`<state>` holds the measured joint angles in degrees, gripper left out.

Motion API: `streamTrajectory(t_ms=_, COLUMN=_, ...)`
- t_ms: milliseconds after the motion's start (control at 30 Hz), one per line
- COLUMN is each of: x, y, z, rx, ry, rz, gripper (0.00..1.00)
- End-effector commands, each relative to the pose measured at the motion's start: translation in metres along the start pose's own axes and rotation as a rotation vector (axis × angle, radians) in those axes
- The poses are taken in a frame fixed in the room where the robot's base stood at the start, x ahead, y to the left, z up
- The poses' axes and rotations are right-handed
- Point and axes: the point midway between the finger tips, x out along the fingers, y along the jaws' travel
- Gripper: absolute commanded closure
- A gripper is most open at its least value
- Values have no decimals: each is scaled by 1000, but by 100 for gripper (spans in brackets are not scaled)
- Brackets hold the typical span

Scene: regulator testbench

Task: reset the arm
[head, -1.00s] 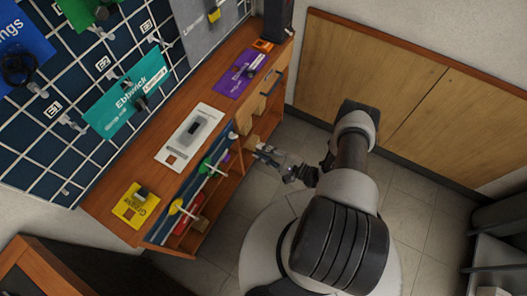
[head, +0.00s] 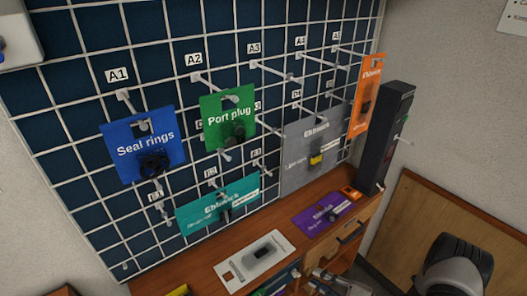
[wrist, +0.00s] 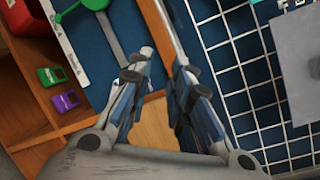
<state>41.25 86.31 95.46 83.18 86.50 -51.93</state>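My gripper (wrist: 157,68) shows in the wrist view with its two fingers apart and nothing between them. Brown wood shows through the gap. In the head view only part of my gripper (head: 322,276) shows at the bottom edge, in front of the wooden bench (head: 205,272). A dark rounded joint of my arm (head: 455,265) shows at the lower right. The rest of the arm is out of the head view.
A pegboard (head: 60,150) with hooks carries blue Seal rings (head: 146,145), green Port plug (head: 228,118), teal, grey and orange cards. A purple card (head: 322,212) and a white card (head: 255,262) lie on the bench. A dark upright box (head: 385,135) stands at its right end.

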Motion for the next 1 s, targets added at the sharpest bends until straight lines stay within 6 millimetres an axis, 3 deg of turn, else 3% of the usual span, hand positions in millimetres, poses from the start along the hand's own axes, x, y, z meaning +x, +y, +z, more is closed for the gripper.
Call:
streamTrajectory(t_ms=33, x=7, y=-22, z=17, rx=-32, ry=-39, rz=66, gripper=81)
streamTrajectory(t_ms=100, x=14, y=-42, z=41, rx=-61, ry=-87, rz=160, gripper=81)
streamTrajectory(t_ms=400, x=27, y=-103, z=153, rx=-231, ry=-209, rz=568, gripper=81)
streamTrajectory(t_ms=700, x=9, y=-127, z=258, rx=-471, ry=-193, rz=949, gripper=81)
streamTrajectory(t_ms=1000, x=-33, y=-135, z=335, rx=-785, ry=-47, rz=1236, gripper=81)
